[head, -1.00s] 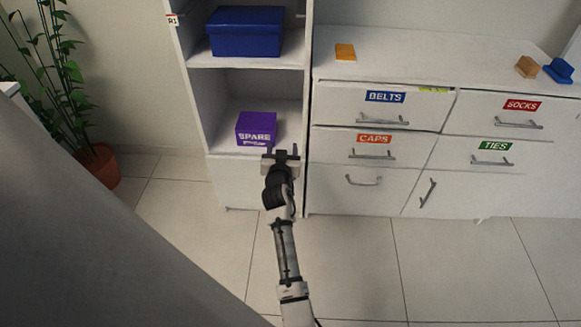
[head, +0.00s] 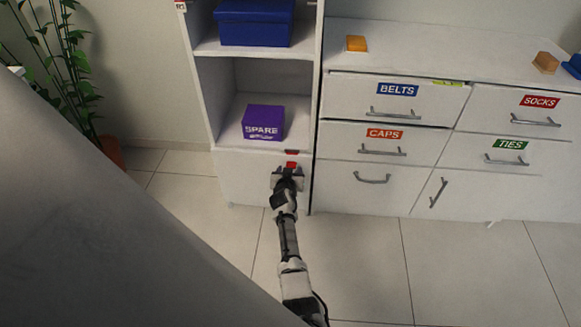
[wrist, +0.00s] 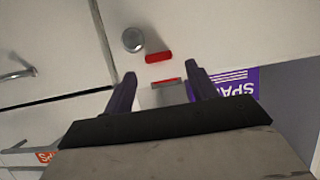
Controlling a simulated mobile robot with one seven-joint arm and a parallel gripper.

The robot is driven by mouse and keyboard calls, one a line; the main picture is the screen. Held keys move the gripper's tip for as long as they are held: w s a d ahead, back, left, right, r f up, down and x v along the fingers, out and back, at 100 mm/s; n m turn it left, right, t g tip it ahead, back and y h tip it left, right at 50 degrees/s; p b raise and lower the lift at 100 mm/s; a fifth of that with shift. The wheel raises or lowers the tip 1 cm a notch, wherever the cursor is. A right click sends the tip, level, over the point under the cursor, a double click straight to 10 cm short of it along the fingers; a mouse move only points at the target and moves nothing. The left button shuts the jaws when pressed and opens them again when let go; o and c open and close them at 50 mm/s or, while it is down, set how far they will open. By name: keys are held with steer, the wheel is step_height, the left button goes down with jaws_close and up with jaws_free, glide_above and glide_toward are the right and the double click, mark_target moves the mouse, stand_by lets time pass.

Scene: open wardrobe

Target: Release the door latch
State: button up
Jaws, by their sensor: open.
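The low white door (head: 240,180) is below the open shelf and looks closed. Near its top right are two small red latch parts. The upper red part (head: 291,152) is at the shelf edge, and the lower red part (head: 292,165) is just above my gripper (head: 287,173). In the wrist view, a plain red bar (wrist: 158,57) sits beside a round metal knob (wrist: 132,39), and a red-and-grey piece (wrist: 166,82) lies between my open fingers (wrist: 161,77). My gripper is empty. I cannot tell whether it touches the door.
A purple SPARE box (head: 263,122) stands on the shelf above the door, with a blue box (head: 254,22) higher up. A labelled drawer unit (head: 395,115) with protruding handles is on the right. A plant (head: 65,70) is at the left. The tiled floor in front (head: 370,260) is clear.

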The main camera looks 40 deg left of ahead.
mark_target(291, 165)
steer(key=shift+b+x, duration=0.9)
steer(key=shift+x, duration=0.7)
steer(key=c, duration=1)
steer(key=shift+r, duration=0.15)
